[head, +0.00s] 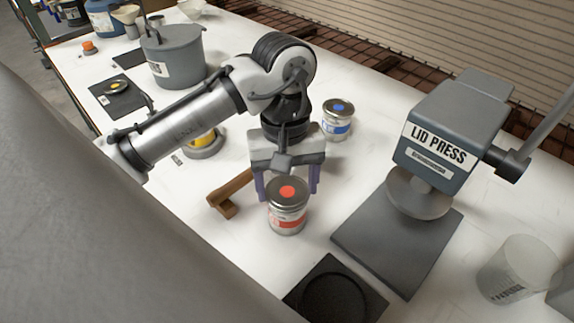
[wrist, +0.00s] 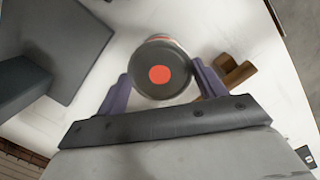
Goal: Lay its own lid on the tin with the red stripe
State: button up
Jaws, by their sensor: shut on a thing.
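The tin with the red stripe (head: 287,222) stands upright on the white bench in the middle of the head view. A grey lid with a red dot (head: 287,191) is level over its top; I cannot tell whether it touches the rim all round. The lid also shows face-on in the wrist view (wrist: 159,73), hiding most of the tin. My gripper (head: 287,194) points down, with a purple finger on each side of the lid, shut on it. The fingers also show in the wrist view (wrist: 160,78).
A wooden mallet (head: 231,192) lies close left of the tin. The lid press (head: 445,140) stands right, with an empty dark mat (head: 345,275) in front. A blue-striped tin (head: 337,125) and a yellow one (head: 203,139) stand behind. A clear beaker (head: 515,268) is far right.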

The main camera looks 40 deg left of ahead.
jog(key=o, duration=1)
notch_tip(320, 180, up, 14)
jog(key=w+a, duration=0.1)
jog(key=shift+a+f, duration=0.1)
jog(key=shift+f, duration=0.05)
